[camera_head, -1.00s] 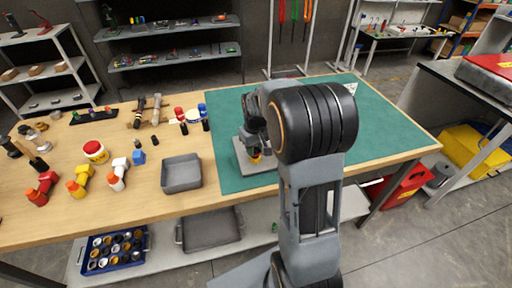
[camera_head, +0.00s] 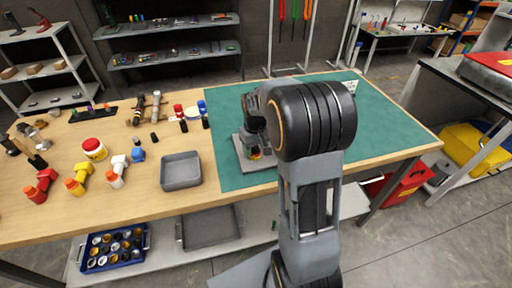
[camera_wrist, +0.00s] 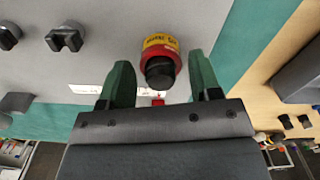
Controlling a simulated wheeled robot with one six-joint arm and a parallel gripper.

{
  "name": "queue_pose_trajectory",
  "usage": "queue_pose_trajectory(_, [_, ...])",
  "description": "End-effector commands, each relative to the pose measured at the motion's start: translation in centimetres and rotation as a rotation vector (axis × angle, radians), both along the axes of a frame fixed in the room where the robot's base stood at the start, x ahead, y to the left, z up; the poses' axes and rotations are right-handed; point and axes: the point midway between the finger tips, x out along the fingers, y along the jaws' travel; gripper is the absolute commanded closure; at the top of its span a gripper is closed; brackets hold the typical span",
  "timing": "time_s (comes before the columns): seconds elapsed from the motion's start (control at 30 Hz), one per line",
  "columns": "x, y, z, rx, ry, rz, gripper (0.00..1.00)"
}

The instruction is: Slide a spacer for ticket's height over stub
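In the wrist view, a red round piece with a yellow lettered band (camera_wrist: 160,46) stands on a grey plate (camera_wrist: 85,20). A black cylindrical end (camera_wrist: 159,72) shows at its middle; I cannot tell whether this is the stub. My gripper (camera_wrist: 161,78) is open, with its green fingers on either side of this piece and visible gaps to both. A white ticket-like label (camera_wrist: 88,89) is partly hidden behind the left finger. In the head view, my gripper (camera_head: 254,152) is low over the grey plate (camera_head: 239,148), and my arm hides much of it.
The plate lies on a green mat (camera_head: 385,130). A grey tray (camera_head: 181,171) stands left of it on the wooden bench. Red, yellow and white fittings (camera_head: 80,178), a red-lidded jar (camera_head: 94,149) and small bottles stand further left.

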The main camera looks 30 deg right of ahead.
Motion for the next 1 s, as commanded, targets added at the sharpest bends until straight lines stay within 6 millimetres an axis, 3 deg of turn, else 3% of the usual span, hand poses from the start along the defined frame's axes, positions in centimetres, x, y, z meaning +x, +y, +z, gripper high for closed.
queue_pose_trajectory(0.3, [0.0,0.0,0.1,0.000,-0.001,0.000,0.35])
queue_pose_trajectory(0.43, [0.1,0.0,1.1,-0.001,-0.003,0.000,0.35])
queue_pose_trajectory(1.0, [0.0,0.0,11.6,-0.001,-0.003,0.000,0.35])
